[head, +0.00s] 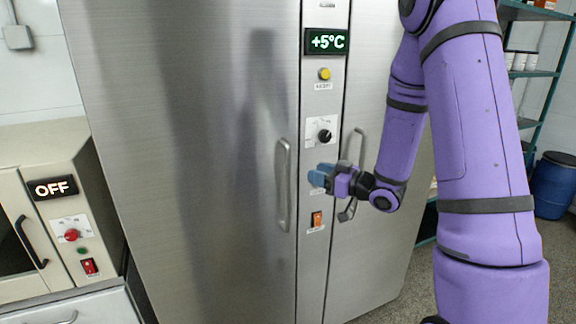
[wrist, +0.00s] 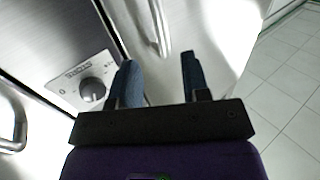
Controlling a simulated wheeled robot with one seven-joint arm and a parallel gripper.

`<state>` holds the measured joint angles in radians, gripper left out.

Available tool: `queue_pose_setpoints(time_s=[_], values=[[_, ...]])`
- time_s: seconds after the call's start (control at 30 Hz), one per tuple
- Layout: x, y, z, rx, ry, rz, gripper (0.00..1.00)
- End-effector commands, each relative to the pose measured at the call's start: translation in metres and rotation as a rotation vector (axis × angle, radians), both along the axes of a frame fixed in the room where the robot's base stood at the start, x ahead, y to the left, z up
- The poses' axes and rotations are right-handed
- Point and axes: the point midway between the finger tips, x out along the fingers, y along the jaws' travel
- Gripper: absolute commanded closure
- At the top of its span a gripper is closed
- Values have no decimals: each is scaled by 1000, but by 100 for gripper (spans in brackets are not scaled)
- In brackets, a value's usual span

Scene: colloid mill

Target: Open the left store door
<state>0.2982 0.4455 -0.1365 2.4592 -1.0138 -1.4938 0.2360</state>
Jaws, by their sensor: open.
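The left store door (head: 205,150) is a tall brushed-steel panel and looks shut in the head view. Its upright bar handle (head: 283,186) is near its right edge. My gripper (head: 318,177) has blue fingers and is just right of that handle in the picture, apart from it, before the control strip. In the wrist view the two fingers (wrist: 159,72) are spread with nothing between them. A bar handle (wrist: 14,128), seemingly the left door's, shows at the left edge there, well away from the fingers.
The control strip (head: 316,90) carries a +5°C display, a yellow button, a black knob (head: 325,136) and an orange switch (head: 316,219). The right door's handle (head: 354,150) is partly behind my gripper. A beige OFF unit (head: 50,215) stands at left; shelves and a blue drum (head: 555,185) at right.

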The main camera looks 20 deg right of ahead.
Motion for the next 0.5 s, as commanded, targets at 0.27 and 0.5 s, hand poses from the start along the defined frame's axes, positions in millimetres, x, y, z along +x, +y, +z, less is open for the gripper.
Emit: queue_pose_setpoints(time_s=[0.27,0.5], values=[[37,26,0,-1,-1,3,57],[68,47,0,-2,0,1,57]])
